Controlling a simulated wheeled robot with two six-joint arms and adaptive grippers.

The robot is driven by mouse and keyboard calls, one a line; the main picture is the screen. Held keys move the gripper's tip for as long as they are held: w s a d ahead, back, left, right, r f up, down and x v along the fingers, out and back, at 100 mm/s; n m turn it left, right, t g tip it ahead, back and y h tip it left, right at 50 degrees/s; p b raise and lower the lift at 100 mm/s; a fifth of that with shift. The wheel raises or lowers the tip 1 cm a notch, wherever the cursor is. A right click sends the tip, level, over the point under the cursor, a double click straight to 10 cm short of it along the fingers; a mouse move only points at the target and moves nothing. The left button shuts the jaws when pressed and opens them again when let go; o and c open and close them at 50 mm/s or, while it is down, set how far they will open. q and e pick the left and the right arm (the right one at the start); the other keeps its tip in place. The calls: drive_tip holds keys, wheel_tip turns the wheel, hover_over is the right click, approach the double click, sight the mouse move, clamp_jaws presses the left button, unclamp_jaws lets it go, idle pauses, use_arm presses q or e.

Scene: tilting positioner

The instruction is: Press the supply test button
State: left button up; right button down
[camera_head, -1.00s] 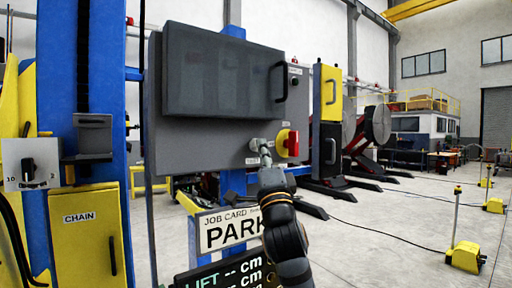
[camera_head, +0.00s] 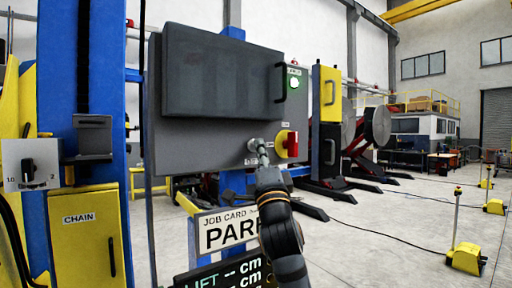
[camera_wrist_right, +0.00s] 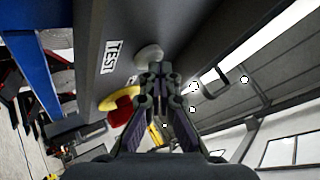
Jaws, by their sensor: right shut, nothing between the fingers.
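The grey control box (camera_head: 190,145) carries a pale round test button (camera_head: 252,144) low on its front. In the right wrist view the button (camera_wrist_right: 149,54) sits beside the TEST label (camera_wrist_right: 113,55). My right gripper (camera_head: 260,147) is shut and empty, its fingertips at the button. In the right wrist view the closed fingers (camera_wrist_right: 160,76) partly cover it; I cannot tell for sure whether they touch. A lamp (camera_head: 294,83) at the upper right of the box glows green. My left gripper is not in view.
A red and yellow rotary switch (camera_head: 288,143) sits close to the right of the button. A black handle (camera_head: 281,82) sticks out from the box's raised cover. The job card sign (camera_head: 228,229) and a display (camera_head: 225,272) lie below the box.

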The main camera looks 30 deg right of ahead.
drive_tip(key=shift+s, duration=0.1)
drive_tip(key=shift+s+y+b, duration=0.3)
drive_tip(key=shift+s+b, duration=0.3)
drive_tip(key=shift+s, duration=0.15)
drive_tip(key=s+b, duration=0.3)
drive_tip(key=s, duration=0.2)
drive_tip(key=shift+d, duration=0.2)
drive_tip(key=shift+f, duration=0.1)
idle(0.8)
